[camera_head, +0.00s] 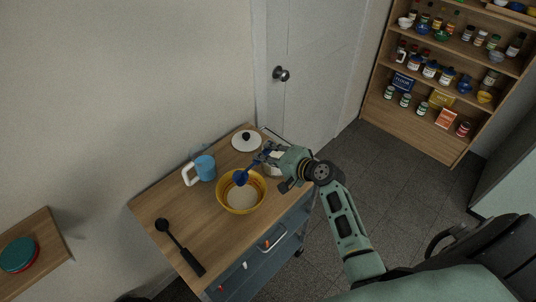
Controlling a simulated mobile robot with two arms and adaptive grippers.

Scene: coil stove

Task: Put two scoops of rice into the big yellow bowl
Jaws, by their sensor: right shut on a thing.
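The big yellow bowl (225,201) stands on the wooden top of a cart. A pale, whitish mass (241,197) shows inside it; I cannot make out single grains. My right gripper (270,156) is shut on the handle of a blue scoop (240,178). The scoop's head is over the far part of the bowl, near its rim. I cannot tell whether it touches the bowl or holds any rice. A pale pot (267,170) stands behind the bowl, mostly hidden by my right gripper. My left gripper is not in view.
A white lid with a dark knob (246,138) lies at the cart's far end. A blue and white jug (204,168) stands left of the bowl. A black ladle (178,244) lies on the wooden cart top (154,209). A shelf with jars (430,115) stands at the upper right.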

